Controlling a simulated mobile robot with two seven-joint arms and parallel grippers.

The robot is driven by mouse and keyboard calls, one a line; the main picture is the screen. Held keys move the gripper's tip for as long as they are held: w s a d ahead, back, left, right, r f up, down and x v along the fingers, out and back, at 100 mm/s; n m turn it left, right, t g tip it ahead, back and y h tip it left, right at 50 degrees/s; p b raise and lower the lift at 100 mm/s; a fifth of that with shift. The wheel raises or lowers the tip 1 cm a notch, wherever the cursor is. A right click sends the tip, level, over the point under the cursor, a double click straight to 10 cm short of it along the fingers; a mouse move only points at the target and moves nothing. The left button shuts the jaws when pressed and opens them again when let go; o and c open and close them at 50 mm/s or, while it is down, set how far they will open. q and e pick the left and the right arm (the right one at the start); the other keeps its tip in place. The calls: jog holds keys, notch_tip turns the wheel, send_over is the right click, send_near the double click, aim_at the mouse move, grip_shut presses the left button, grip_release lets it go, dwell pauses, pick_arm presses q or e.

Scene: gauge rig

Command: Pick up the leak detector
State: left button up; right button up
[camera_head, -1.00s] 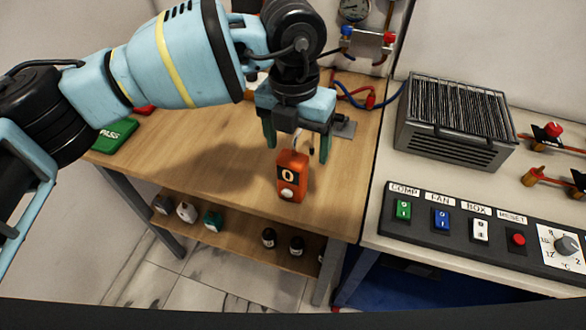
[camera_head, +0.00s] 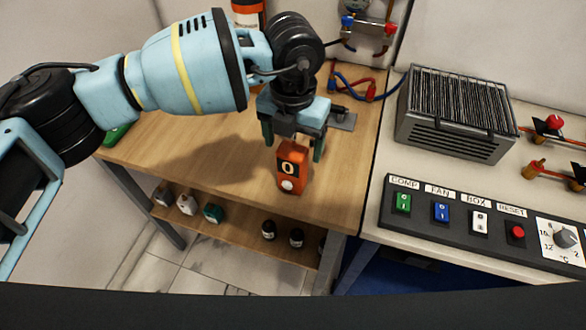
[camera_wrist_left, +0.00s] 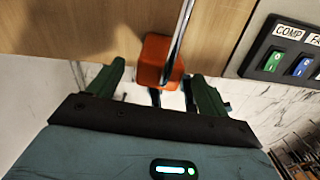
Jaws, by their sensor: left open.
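The leak detector (camera_head: 291,170) is an orange box with a dark "0" display and a round white button. It stands upright near the front edge of the wooden bench (camera_head: 190,150). My left gripper (camera_head: 292,146) is open just above and behind it, fingers pointing down on either side of its top. In the left wrist view the detector's orange top (camera_wrist_left: 158,58) lies between the open green fingers, with a shiny metal probe passing across it. I see no finger touching it. My right gripper is not in view.
A grey finned unit (camera_head: 456,120) and a switch panel (camera_head: 470,222) stand on the pale bench at right. Red and blue hoses (camera_head: 365,88) lie behind my gripper. Small bottles (camera_head: 213,213) sit on the shelf below.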

pick_arm(q)
notch_tip(320, 180, down, 3)
jog(key=shift+w+r, duration=0.1)
jog(key=c, duration=1.7)
